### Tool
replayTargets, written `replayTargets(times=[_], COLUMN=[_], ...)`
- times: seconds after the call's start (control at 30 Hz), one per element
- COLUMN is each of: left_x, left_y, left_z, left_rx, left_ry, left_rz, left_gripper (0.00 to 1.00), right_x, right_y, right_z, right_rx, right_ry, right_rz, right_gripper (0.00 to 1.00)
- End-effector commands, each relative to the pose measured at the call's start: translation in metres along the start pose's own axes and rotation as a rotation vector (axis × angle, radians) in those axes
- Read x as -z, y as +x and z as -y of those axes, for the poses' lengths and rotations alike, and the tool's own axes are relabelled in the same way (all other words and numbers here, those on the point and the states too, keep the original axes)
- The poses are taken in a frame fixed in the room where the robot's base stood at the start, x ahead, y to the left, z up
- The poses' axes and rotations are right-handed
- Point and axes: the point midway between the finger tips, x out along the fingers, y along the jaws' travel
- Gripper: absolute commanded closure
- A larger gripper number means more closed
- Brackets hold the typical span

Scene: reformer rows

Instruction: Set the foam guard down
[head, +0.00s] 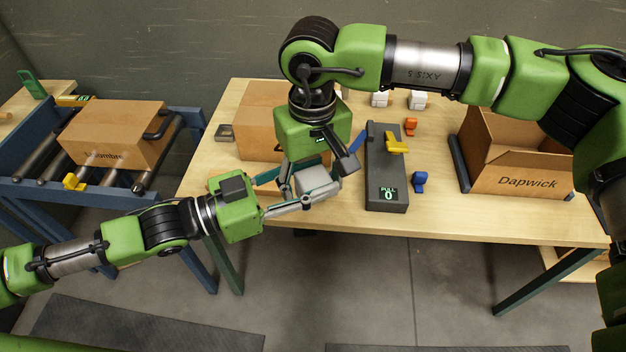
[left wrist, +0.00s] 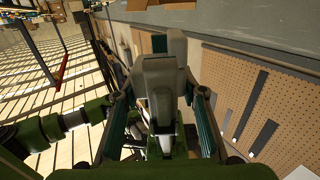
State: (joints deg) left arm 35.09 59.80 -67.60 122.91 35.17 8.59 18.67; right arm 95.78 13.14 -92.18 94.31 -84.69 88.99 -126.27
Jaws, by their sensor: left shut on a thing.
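The foam guard, a light grey block (head: 318,182), is at the front edge of the wooden table in the head view. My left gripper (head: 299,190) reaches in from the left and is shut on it. In the left wrist view the grey guard (left wrist: 160,85) sits between the teal finger pads. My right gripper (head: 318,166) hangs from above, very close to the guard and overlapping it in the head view. Its fingers are partly hidden, and I cannot tell whether they touch the guard. Whether the guard touches the table is also hidden.
A dark grey device (head: 386,185) with a yellow piece on top stands right of the grippers. An open carton (head: 520,181) is at right. A closed carton (head: 258,112) stands behind. A conveyor (head: 100,180) holds another box.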

Motion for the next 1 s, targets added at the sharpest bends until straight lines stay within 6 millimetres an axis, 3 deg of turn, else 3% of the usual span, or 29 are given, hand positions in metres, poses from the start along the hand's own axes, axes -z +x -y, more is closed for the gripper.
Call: replayTargets(times=[0.03,0.13,0.2,0.23,0.3,0.73,1.0], left_x=[0.000,0.000,0.000,0.000,0.000,0.000,-0.002], left_y=[0.000,0.000,0.000,0.000,0.000,-0.005,-0.047], left_z=[0.000,0.000,0.000,0.000,0.000,0.000,0.001], left_rx=[0.000,0.000,0.000,0.000,0.000,0.001,0.004], left_ry=[0.000,0.000,0.000,0.000,0.000,0.001,0.001], left_rz=[0.000,0.000,0.000,0.000,0.000,0.001,0.005], left_gripper=[0.77,0.77,0.77,0.59,0.42,0.42,0.42], right_x=[0.000,0.000,0.000,0.000,0.000,0.000,0.000], right_y=[0.000,0.000,0.000,0.000,0.000,0.000,0.000], right_z=[0.000,0.000,0.000,0.000,0.000,0.000,0.000], right_rx=[0.000,0.000,0.000,0.000,0.000,0.000,0.000], right_ry=[0.000,0.000,0.000,0.000,0.000,0.000,0.000], right_rz=[0.000,0.000,0.000,0.000,0.000,0.000,0.000], right_gripper=[0.57,0.82,0.82,0.82,0.82,0.82,0.82])
